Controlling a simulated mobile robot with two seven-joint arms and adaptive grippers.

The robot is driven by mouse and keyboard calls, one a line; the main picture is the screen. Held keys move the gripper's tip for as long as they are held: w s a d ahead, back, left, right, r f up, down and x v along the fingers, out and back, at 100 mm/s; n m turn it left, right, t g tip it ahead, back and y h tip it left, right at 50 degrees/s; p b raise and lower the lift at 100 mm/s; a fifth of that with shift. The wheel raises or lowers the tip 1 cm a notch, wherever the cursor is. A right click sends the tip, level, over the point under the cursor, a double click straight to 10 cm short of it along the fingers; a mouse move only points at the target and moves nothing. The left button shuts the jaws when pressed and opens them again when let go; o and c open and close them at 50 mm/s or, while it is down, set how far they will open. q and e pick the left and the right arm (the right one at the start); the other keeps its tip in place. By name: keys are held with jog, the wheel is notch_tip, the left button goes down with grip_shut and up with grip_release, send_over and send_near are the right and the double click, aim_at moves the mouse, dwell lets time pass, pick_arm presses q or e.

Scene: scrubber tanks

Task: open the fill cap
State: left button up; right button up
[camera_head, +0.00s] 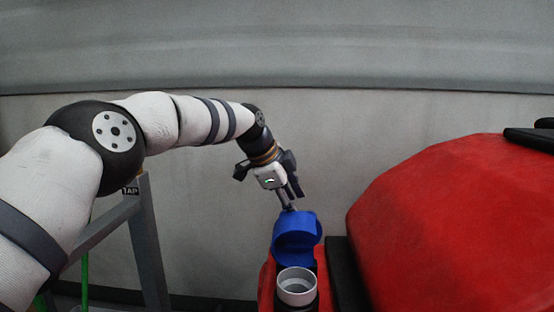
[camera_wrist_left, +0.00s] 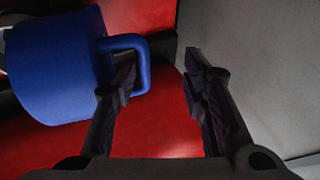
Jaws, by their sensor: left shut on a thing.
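The blue fill cap (camera_head: 297,236) stands tipped up behind the filler neck (camera_head: 297,287). The neck's pale round rim and dark inside show uncovered. My left gripper (camera_head: 288,204) comes down from above onto the back upper edge of the cap. In the left wrist view the cap (camera_wrist_left: 58,68) fills the upper left, and its blue loop (camera_wrist_left: 143,65) lies at one finger of my left gripper (camera_wrist_left: 160,78). The gripper is shut on the cap, though a gap shows between its fingers there. My right gripper is not in view.
A large red machine body (camera_head: 450,220) fills the right side, with a dark block (camera_head: 343,270) beside the neck. A grey frame (camera_head: 146,245) with a "TAP" label stands at left. A plain grey wall (camera_head: 330,140) is behind.

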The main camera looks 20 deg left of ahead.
pick_arm(q)
jog(key=a+r, duration=0.3)
jog(key=r, duration=0.6)
jog(key=shift+s+a+r, duration=0.35)
jog(key=shift+s, duration=0.1)
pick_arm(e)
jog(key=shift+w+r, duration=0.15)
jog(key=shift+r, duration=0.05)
pick_arm(q)
jog(key=v, duration=1.2)
jog(key=shift+s, duration=0.25)
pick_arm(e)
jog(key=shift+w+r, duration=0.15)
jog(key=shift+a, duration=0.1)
